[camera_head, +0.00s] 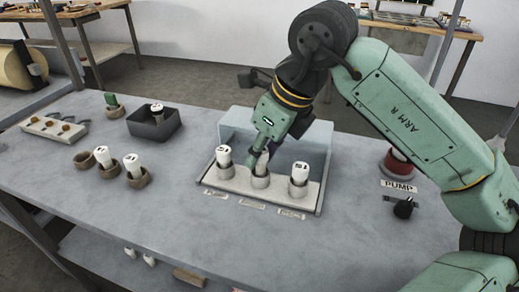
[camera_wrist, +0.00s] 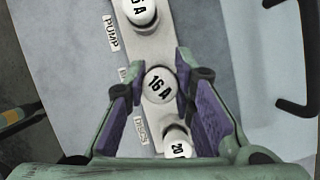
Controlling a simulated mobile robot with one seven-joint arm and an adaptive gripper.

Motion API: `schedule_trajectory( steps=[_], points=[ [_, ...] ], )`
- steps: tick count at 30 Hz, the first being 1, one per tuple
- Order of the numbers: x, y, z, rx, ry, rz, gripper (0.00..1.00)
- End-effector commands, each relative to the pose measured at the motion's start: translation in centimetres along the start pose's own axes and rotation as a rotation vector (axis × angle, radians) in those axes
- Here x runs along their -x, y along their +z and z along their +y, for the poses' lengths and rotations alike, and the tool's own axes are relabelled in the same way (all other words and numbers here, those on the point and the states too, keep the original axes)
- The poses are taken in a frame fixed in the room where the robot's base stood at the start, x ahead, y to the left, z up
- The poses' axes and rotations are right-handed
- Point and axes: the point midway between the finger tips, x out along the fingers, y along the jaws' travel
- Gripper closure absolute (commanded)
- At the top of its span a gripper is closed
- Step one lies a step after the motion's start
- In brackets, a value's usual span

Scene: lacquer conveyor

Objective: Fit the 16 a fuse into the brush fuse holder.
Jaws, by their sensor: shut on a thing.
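The 16 A fuse (camera_wrist: 160,85) is a white cylinder with a round, labelled top. My gripper (camera_wrist: 159,92) is shut on it, with one purple-lined finger on each side. In the head view my gripper (camera_head: 263,152) points down over the middle cup (camera_head: 261,181) of a pale three-cup holder strip. The fuse stands upright at that cup; my fingers partly hide it, and I cannot tell how deep it sits. The middle label (camera_head: 252,204) is too small to read in the head view and partly hidden in the wrist view.
White fuses stand in the left cup (camera_head: 223,157) and right cup (camera_head: 299,174), close beside my fingers. A clear cover (camera_head: 235,122) rises behind the strip. Two fuses in cups, an empty cup (camera_head: 86,161) and a black bin (camera_head: 153,126) stand left; a black knob (camera_head: 403,207) stands right.

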Motion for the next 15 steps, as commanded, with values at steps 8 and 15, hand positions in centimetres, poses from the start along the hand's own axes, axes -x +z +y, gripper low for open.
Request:
schedule_trajectory(
  steps=[8,15],
  points=[
    [-0.8,-0.3,0.0,0.000,0.000,0.000,1.00],
    [-1.3,-0.6,0.0,0.000,0.000,0.000,1.00]
  ],
)
